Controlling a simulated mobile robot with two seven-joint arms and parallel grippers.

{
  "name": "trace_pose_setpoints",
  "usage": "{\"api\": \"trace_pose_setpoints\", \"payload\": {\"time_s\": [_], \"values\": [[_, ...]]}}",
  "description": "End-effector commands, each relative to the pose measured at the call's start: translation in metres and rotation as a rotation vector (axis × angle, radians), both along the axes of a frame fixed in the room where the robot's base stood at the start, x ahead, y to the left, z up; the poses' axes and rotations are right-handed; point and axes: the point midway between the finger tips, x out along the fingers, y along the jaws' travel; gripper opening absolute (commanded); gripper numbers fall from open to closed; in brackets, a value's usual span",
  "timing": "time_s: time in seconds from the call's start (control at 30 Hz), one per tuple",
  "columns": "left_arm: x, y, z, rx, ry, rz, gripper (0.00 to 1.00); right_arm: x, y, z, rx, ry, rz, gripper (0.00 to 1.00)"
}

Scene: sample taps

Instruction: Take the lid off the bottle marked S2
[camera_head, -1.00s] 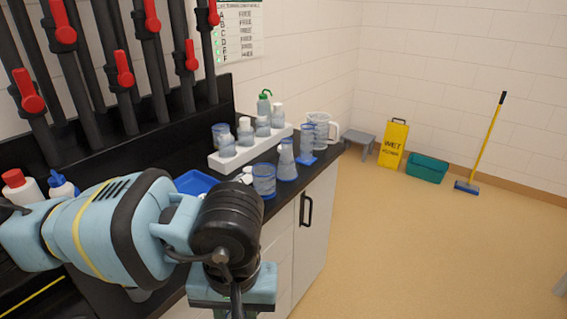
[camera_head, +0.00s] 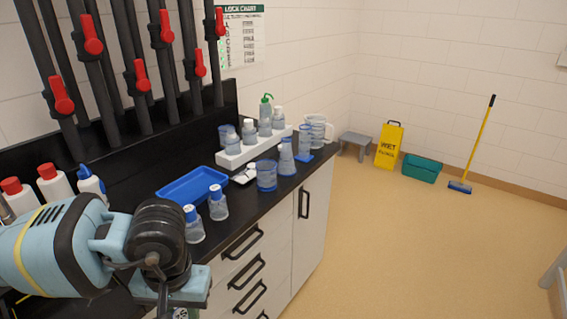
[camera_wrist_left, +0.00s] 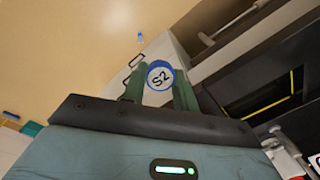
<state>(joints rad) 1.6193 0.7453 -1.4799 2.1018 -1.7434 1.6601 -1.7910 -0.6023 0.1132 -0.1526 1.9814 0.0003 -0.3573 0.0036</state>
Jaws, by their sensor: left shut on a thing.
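My left gripper (camera_wrist_left: 160,88) shows in the left wrist view, its green fingers shut on the blue-rimmed lid marked S2 (camera_wrist_left: 160,77). The lid faces the camera; whatever is beneath it is hidden, so I cannot tell whether a bottle hangs from it. In the head view my left arm comes in at the lower left and its fingers are mostly cut off by the bottom edge. My right gripper is not in view.
A blue tray (camera_head: 192,187) lies on the counter behind these bottles. A white rack (camera_head: 232,160) with several bottles, a blue-tinted beaker (camera_head: 266,176) and other glassware stand further along. Red-capped bottles (camera_head: 53,185) stand at left. Red-handled taps line the wall.

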Motion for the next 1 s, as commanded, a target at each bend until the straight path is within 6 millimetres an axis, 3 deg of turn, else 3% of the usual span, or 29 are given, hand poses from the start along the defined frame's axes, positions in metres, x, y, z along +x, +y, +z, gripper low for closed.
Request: {"api": "trace_pose_setpoints", "payload": {"time_s": [0.13,0.37,0.77,1.0], "values": [[-0.004,0.029,0.002,0.006,-0.009,0.002,0.00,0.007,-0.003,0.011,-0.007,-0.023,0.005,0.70],[-0.007,0.041,-0.002,0.008,-0.007,-0.005,0.00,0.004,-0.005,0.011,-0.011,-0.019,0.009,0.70],[-0.005,0.037,0.000,0.007,-0.007,-0.021,0.00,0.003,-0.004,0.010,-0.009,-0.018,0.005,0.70],[0.004,0.001,0.024,0.006,-0.009,-0.182,0.00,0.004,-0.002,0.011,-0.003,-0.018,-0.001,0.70]]}}
